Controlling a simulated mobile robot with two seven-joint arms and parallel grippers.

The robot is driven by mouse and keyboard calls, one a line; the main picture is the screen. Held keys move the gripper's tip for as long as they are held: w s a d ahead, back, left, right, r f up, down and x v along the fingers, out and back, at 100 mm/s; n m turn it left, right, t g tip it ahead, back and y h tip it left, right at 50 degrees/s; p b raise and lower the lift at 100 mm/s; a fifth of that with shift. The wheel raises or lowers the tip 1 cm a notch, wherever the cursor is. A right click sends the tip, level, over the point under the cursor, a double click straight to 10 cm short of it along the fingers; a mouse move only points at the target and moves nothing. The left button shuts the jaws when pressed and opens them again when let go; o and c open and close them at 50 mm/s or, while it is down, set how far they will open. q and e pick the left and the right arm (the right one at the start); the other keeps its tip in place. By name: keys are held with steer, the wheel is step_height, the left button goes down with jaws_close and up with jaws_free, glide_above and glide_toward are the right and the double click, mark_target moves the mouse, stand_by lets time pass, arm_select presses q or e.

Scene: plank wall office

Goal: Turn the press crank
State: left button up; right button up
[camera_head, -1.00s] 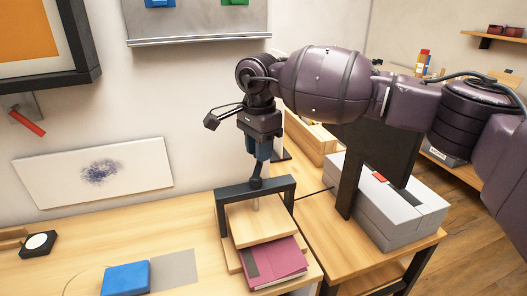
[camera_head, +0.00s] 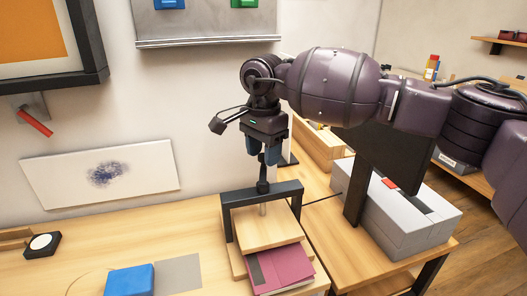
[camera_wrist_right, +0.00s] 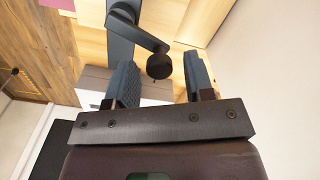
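The press (camera_head: 290,188) is a black frame on the wooden bench, with a wooden plate (camera_head: 268,232) under it. Its crank (camera_head: 263,186) sits on top; the dark arm (camera_wrist_right: 148,38) and round knob (camera_wrist_right: 159,66) show in the wrist view. My right gripper (camera_head: 264,155) points down just above the crank. In the wrist view my right gripper (camera_wrist_right: 160,62) has its two blue-grey fingers apart, with the knob in the gap near the fingertips; contact is not visible. My left gripper is not in view.
A magenta book (camera_head: 280,268) lies under the press plate. A grey box (camera_head: 400,215) stands at right. A blue block (camera_head: 130,280) and a black item with a white disc (camera_head: 42,243) lie at left. A wall panel (camera_head: 100,175) is behind.

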mark_target(263, 155)
stand_by(0.3)
step_height(263, 155, up, 11)
steer(key=shift+f+p, duration=0.2)
steer(key=shift+p, duration=0.2)
stand_by(0.4)
